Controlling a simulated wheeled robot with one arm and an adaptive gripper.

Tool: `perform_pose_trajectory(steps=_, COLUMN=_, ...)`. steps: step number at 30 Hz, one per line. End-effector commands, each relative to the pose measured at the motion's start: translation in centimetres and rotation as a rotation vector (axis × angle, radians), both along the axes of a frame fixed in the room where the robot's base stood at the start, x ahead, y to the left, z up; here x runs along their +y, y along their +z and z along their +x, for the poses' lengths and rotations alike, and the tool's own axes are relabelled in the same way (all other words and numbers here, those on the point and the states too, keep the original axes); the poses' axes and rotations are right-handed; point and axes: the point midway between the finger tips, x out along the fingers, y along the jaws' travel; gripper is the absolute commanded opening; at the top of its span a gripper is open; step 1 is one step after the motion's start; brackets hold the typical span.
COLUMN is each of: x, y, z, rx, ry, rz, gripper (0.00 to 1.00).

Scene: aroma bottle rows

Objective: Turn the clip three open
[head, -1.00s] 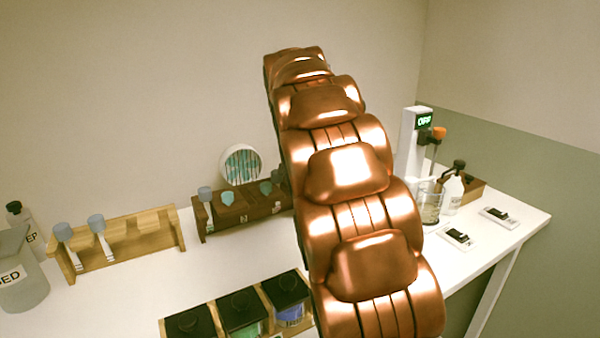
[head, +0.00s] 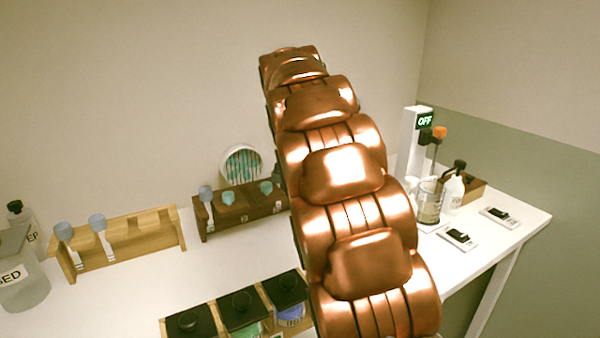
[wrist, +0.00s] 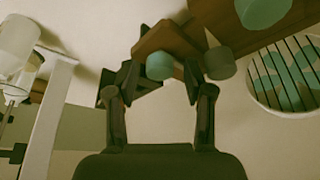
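I cannot tell for sure which thing is clip three. My gripper (wrist: 160,92) shows in the wrist view with its two dark fingers apart and nothing clearly held between them. Beyond the fingertips are a teal cap (wrist: 160,66) and a grey cap (wrist: 219,63) at a brown wooden rack (wrist: 168,38); whether the fingers touch anything is unclear. In the head view, the dark brown rack (head: 232,216) holds several capped vials and its right end is behind my copper arm. My arm hides the gripper in the head view.
A light wooden rack (head: 131,250) stands at left, beside labelled bottles. Black-lidded boxes (head: 240,307) stand in front. A white stand reading OFF (head: 413,145), a glass beaker (head: 429,205) and two small black devices (head: 459,236) on white plates are at right.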

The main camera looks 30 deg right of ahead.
Motion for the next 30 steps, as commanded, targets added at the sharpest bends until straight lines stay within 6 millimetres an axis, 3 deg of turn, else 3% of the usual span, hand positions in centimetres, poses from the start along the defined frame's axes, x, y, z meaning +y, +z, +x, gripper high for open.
perform_pose_trajectory(steps=11, x=0.2, y=0.5, z=-0.1, rx=-0.001, ry=0.001, rz=0.0, gripper=0.53)
perform_pose_trajectory(steps=30, x=2.9, y=9.2, z=-2.2, rx=-0.004, ry=0.002, rz=-0.002, gripper=0.53)
